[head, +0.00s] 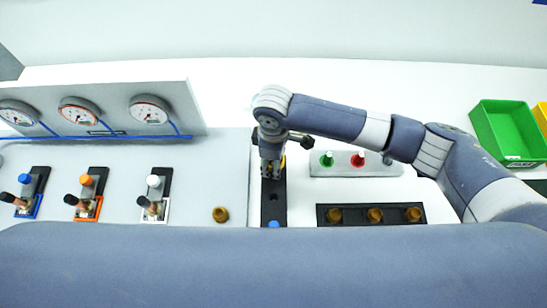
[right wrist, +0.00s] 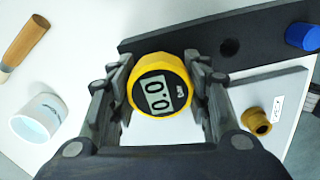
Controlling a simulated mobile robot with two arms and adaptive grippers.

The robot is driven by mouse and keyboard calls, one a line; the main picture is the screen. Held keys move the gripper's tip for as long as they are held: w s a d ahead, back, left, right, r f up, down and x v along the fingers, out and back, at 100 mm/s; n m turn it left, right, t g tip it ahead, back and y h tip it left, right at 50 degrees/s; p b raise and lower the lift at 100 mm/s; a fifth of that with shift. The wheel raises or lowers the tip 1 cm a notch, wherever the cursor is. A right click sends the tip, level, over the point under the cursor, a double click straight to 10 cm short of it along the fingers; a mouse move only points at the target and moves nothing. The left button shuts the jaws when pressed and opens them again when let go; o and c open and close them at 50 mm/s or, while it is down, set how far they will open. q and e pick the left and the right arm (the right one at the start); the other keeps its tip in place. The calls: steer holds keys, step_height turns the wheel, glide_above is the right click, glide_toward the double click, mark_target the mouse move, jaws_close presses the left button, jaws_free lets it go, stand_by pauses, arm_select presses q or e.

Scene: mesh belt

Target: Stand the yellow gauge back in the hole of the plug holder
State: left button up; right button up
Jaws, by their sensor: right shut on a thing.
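The yellow gauge (right wrist: 160,86) has a round yellow rim and a dark face reading 0.0. In the right wrist view it sits between the two fingers of my right gripper (right wrist: 161,90), which is shut on it. In the head view my right gripper (head: 271,168) is over the far part of the black plug holder (head: 273,205), and only a sliver of yellow shows beside it. The holder has an open hole in the middle and a blue plug (right wrist: 303,37) at one end. The gauge's lower end is hidden, so I cannot tell whether it is in a hole. My left gripper is not in view.
A brass fitting (head: 220,214) stands left of the holder; a black strip with brass fittings (head: 345,215) lies right. A panel with green and red knobs (head: 340,168) stands close. A white cup (right wrist: 40,118) and wooden handle (right wrist: 24,42) show in the wrist view.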

steer(key=shift+f+b, duration=0.3)
steer(key=shift+f, duration=0.55)
steer(key=o, duration=1.4)
steer(key=shift+c, duration=0.2)
steer(key=shift+r, duration=0.1)
step_height(320, 180, up, 12)
steer(key=shift+f, duration=0.1)
